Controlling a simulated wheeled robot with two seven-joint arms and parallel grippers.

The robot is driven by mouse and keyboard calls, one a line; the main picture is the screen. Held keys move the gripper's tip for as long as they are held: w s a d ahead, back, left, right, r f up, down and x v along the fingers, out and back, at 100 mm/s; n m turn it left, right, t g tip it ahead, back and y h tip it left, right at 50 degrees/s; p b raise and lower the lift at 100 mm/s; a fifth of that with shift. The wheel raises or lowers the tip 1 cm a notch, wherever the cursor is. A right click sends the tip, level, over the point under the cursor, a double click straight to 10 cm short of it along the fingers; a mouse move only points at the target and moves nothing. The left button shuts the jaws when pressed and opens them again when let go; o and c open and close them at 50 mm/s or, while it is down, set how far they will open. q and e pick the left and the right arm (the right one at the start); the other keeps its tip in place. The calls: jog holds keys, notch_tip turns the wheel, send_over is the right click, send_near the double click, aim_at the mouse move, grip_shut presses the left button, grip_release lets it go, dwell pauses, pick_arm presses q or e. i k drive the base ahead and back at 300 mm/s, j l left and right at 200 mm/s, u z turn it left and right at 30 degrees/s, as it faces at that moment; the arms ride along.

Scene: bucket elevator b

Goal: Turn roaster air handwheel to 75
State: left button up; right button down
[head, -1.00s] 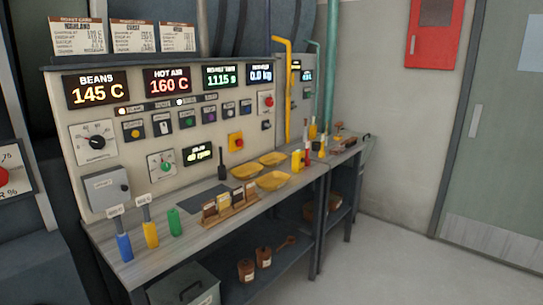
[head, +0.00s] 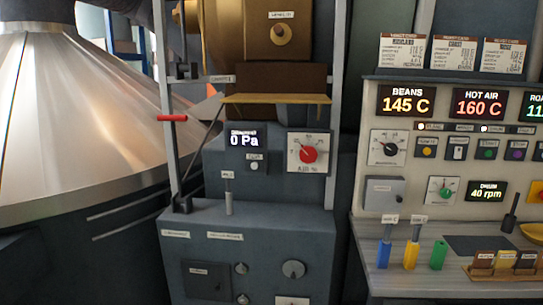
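A red round knob (head: 308,154) sits at the middle of a square white dial plate (head: 308,140) on the dark grey machine front. The plate has a scale around the knob and a label below that seems to read AIR %. The scale numbers and the knob's exact setting are too small to read surely. Neither of my grippers is in view.
Left of the dial, a display (head: 245,141) reads 0 Pa. A red-handled lever (head: 172,118) stands further left, and a yellow-edged ledge (head: 275,99) juts out above. A control panel (head: 405,205) and bench with coloured handles are at right; a metal cone (head: 80,120) is at left.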

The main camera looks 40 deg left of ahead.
aim_at(308, 154)
jog(key=u, duration=1.2)
